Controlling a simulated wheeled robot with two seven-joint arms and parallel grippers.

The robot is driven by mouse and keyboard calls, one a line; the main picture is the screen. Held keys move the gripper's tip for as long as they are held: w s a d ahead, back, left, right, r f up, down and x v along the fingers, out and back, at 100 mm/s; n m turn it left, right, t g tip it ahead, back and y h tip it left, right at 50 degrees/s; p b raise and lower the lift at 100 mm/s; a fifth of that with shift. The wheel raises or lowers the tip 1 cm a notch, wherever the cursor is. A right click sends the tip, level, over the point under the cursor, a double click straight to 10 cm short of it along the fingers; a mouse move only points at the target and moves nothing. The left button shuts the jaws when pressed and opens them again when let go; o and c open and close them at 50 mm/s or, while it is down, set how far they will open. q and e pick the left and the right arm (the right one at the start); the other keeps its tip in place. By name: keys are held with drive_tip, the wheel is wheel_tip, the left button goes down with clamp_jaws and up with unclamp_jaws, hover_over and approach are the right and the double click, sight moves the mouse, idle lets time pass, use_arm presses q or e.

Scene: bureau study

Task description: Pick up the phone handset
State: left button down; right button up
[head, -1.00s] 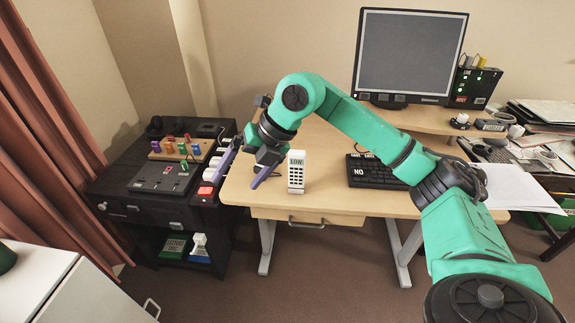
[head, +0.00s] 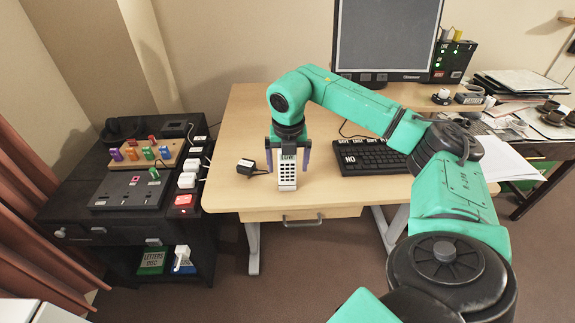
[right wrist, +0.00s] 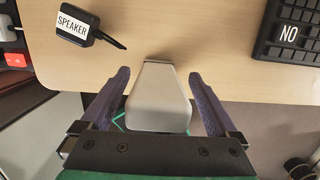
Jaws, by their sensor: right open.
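The phone handset (head: 287,174) is a white upright block with dark keys and a label at its top. It stands near the front edge of the wooden desk. My right gripper (head: 288,163) is over it with one purple finger on each side, pointing down. In the right wrist view the handset (right wrist: 159,98) lies between the open fingers (right wrist: 160,92), with a visible gap on both sides. My left gripper is not in view.
A small black speaker (head: 246,166) lies left of the handset; it also shows in the right wrist view (right wrist: 82,26). A black keyboard (head: 372,158) is to the right. A monitor (head: 385,38) stands behind. A dark cabinet (head: 75,190) with switches stands left of the desk.

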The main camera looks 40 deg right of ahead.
drive_tip(key=shift+w+f, duration=0.15)
drive_tip(key=shift+f, duration=0.25)
drive_tip(key=c, duration=1.3)
drive_tip(key=shift+r, duration=0.1)
drive_tip(key=shift+c, duration=0.2)
